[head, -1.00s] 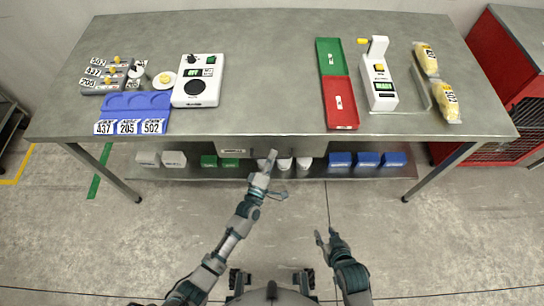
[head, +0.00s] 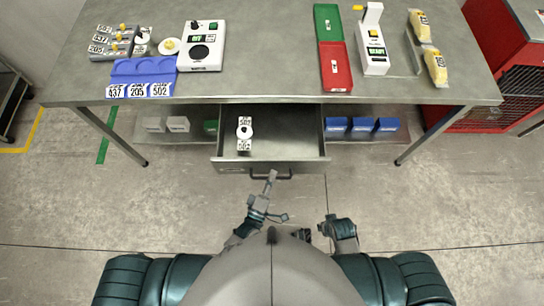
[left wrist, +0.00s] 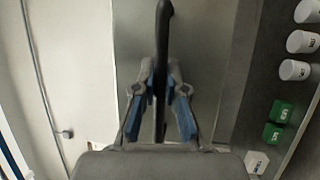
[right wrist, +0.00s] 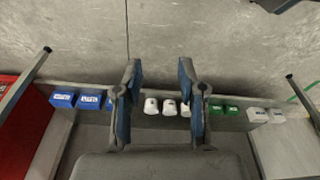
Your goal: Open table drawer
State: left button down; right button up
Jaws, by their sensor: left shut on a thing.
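The table drawer (head: 290,147) is pulled out from under the front edge of the table (head: 280,90). Inside it lies a white piece labelled 502 (head: 244,146) with a dark round part. The dark drawer handle (head: 284,177) runs along the drawer front. My left gripper (head: 272,177) is at the handle's left part; in the left wrist view its fingers (left wrist: 160,100) are closed on the dark handle bar (left wrist: 163,60). My right gripper (head: 325,227) is below and right of the drawer, apart from it; in the right wrist view its fingers (right wrist: 160,90) are spread with nothing between them.
The lower shelf holds blue boxes (head: 361,126). A red cabinet (head: 490,90) stands right. Floor around me is clear.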

pick_arm(q)
jog(key=s, duration=0.7)
jog(key=shift+s+f+p, duration=0.35)
pick_arm(e)
notch_tip(320, 180, down, 3)
jog(key=shift+s+r, duration=0.1)
pick_arm(q)
jog(key=c, duration=1.2)
grip_release()
jog(key=shift+w+r, duration=0.1)
jog(key=v, duration=0.7)
jog(key=shift+s, duration=0.25)
jog(key=shift+a, duration=0.1)
